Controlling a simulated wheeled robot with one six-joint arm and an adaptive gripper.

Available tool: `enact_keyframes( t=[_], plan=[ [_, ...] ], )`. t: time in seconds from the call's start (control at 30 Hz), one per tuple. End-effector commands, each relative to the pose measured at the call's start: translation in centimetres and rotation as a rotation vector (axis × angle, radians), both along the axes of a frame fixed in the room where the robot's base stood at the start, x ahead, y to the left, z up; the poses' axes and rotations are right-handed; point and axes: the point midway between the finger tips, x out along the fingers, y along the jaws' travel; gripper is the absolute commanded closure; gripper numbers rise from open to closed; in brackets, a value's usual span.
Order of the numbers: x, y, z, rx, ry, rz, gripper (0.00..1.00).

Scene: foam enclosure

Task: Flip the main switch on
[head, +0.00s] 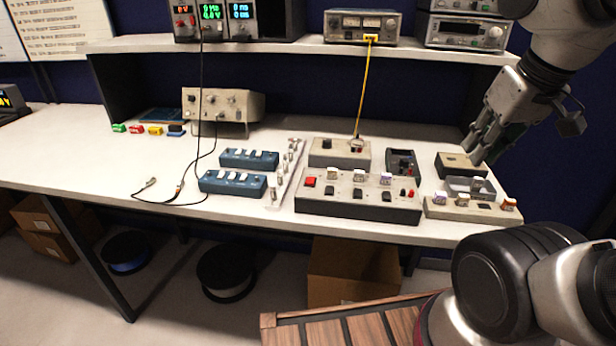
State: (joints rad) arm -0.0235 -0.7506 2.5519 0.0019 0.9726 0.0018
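No label I can read marks the main switch, so I cannot tell which control it is. A large grey control box (358,208) near the front edge of the bench carries a red square button (310,181), several small switches and red knobs. Behind it are a beige box (340,153) with a yellow cable and a small dark device (403,163). My gripper (480,150) points down at the right, just over or behind a small box with a dark beige top (461,165). Its fingers are dark and small here, and their gap is unclear. No held object shows.
Two blue switch boxes (249,159) (233,183) and a strip of small parts (284,177) lie left of the control box. A beige block with small parts (470,210) is at the right front. Instruments stand on the shelf (290,46) above.

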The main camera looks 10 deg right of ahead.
Motion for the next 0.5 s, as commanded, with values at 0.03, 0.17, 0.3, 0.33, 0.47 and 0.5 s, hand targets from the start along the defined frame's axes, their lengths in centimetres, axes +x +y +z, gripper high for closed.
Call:
enact_keyframes(
  t=[0.03,0.17,0.3,0.33,0.47,0.5],
  plan=[
    [0.3,0.5,-0.5,-0.001,0.027,0.027,1.0],
    [2.1,2.5,-1.8,-0.008,0.114,0.11,1.0],
    [6.0,6.0,-2.0,-0.019,0.197,0.22,1.0],
    [6.9,6.9,-2.0,-0.024,0.215,0.247,1.0],
    [10.6,11.2,-2.3,-0.047,0.285,0.388,1.0],
    [11.7,12.7,-2.4,-0.056,0.305,0.438,1.0]
  ],
)
